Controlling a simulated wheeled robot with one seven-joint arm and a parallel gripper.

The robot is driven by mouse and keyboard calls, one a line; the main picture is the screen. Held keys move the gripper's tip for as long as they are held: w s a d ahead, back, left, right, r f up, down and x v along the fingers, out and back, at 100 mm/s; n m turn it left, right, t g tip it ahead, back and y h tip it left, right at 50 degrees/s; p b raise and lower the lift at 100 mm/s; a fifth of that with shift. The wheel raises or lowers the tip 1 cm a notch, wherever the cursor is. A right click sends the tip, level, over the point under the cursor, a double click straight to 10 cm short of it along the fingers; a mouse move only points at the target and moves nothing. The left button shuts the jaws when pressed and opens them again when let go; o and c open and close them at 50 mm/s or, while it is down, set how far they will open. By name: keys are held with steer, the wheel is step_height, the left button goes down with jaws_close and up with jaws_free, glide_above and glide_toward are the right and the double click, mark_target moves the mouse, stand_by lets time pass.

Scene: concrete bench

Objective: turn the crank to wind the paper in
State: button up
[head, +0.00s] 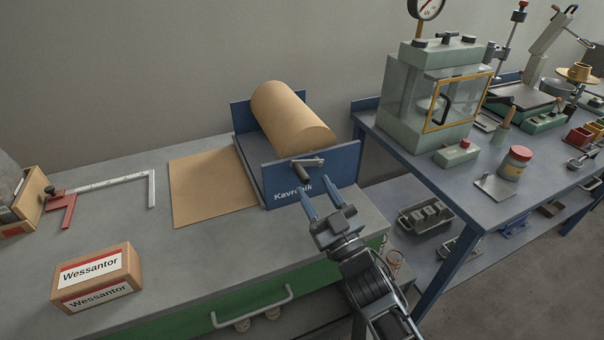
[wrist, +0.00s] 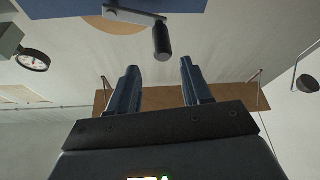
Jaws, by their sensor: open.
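A roll of brown paper (head: 288,112) sits in a blue holder (head: 338,168) marked with a name that starts "Kavro". A sheet of the paper (head: 208,186) lies flat on the bench to the left of it. The crank is on the holder's front plate; its grey arm (wrist: 132,14) and dark handle (wrist: 162,42) show in the wrist view. My gripper (head: 320,197) is open and empty in front of the plate. In the wrist view, the handle is beyond my gripper's fingertips (wrist: 159,70), lined up between them and apart from both.
A boxed "Wessantor" package (head: 98,278), a square (head: 152,188) and a wooden box (head: 32,200) are on the left bench. The right bench (head: 415,158) holds a glass-fronted machine (head: 455,100) and a red-lidded jar (head: 515,163). The bench front between package and holder is clear.

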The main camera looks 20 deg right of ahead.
mark_target(302, 175)
steer(key=w, duration=0.5)
steer(key=shift+w+a, duration=0.1)
steer(key=shift+a, duration=0.25)
steer(key=shift+w+r, duration=0.2)
steer(key=shift+w, duration=0.35)
steer(key=shift+c, duration=0.2)
jaws_close()
